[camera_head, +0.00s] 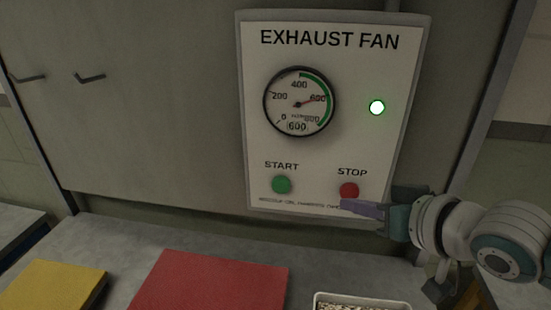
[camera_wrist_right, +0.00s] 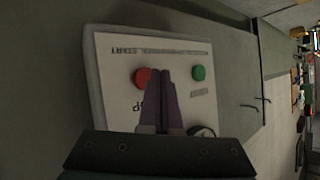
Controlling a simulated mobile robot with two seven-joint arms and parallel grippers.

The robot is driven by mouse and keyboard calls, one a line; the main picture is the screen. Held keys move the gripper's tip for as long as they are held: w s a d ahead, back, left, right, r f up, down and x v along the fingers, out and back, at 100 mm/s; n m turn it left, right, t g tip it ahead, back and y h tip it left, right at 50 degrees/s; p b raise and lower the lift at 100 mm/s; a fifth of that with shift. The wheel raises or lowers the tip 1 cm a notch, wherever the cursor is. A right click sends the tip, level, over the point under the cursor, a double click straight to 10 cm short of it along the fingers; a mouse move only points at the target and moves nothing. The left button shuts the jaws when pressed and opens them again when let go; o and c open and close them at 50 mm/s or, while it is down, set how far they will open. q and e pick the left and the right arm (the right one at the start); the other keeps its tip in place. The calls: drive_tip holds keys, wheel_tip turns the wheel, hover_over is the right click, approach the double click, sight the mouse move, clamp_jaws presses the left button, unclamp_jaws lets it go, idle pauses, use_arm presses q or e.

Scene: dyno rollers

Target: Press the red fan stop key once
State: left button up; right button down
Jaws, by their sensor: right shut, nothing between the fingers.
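The red stop key (camera_head: 349,190) is at the lower right of the white exhaust fan panel (camera_head: 400,150), under the word STOP. The green start key (camera_head: 282,184) is to its left. My right gripper (camera_head: 345,206) comes in from the right, shut and empty, with its purple fingertips just below the red key in the head view. In the right wrist view the shut fingers (camera_wrist_right: 160,74) point toward the panel between the red key (camera_wrist_right: 142,77) and the green key (camera_wrist_right: 198,73), closer to the red one. Contact with the panel cannot be told. My left gripper is not in view.
Below, a red board (camera_head: 212,283), a yellow board (camera_head: 55,286) and a white tray (camera_head: 360,300) lie on the grey worktop. Handles (camera_head: 90,77) stick out at left.

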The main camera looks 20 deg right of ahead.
drive_tip(key=shift+w, duration=0.1)
drive_tip(key=shift+w+d, duration=0.25)
drive_tip(key=shift+w, duration=0.05)
idle(0.4)
drive_tip(key=shift+w+d+b, duration=0.2)
drive_tip(key=shift+w+b, duration=0.1)
idle(0.6)
drive_tip(key=shift+s+a+p, duration=0.4)
drive_tip(key=shift+s+p, duration=0.25)
drive_tip(key=shift+p, duration=0.1)
